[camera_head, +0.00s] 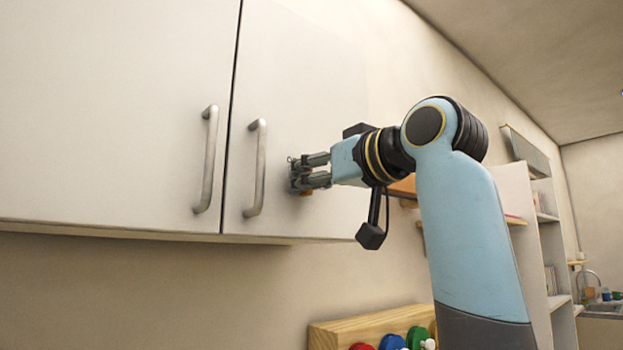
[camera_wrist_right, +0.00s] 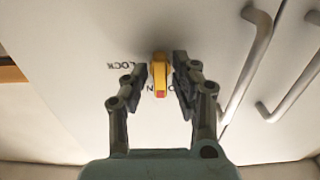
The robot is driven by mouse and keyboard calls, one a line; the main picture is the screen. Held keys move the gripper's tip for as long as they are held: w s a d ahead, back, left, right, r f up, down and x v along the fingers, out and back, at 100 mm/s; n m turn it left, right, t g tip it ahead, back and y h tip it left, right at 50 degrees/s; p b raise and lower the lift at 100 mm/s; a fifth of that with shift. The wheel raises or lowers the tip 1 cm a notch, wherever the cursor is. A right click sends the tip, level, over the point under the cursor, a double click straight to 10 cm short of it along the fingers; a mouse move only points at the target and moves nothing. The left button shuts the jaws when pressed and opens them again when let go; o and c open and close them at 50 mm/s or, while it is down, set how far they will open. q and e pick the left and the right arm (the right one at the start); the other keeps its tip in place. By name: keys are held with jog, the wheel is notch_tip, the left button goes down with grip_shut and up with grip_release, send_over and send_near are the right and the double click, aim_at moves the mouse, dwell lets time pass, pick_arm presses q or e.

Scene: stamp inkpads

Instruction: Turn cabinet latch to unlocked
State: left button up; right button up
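The latch (camera_wrist_right: 159,76) is a small yellow-orange knob with a red mark at its lower end, mounted on the white right cabinet door (camera_head: 300,80). A bit of it shows in the head view (camera_head: 306,193) under the fingers. In the wrist view its red end points down. My right gripper (camera_wrist_right: 158,70) is at the door with one finger on each side of the latch. A small gap shows between the left finger and the latch; contact on the right is unclear. Lettering reading LOCK (camera_wrist_right: 125,66) is left of the latch, upside down; other letters below are partly hidden. My left gripper is out of view.
Two vertical metal handles, one on the left door (camera_head: 207,160) and one on the right door (camera_head: 256,168), stand left of my gripper in the head view. A wooden rack (camera_head: 350,330) with coloured items is below. White shelves (camera_head: 535,230) are at the right.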

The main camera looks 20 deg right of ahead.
jog(key=shift+o, duration=0.5)
jog(key=v, duration=0.7)
jog(key=shift+s, duration=0.2)
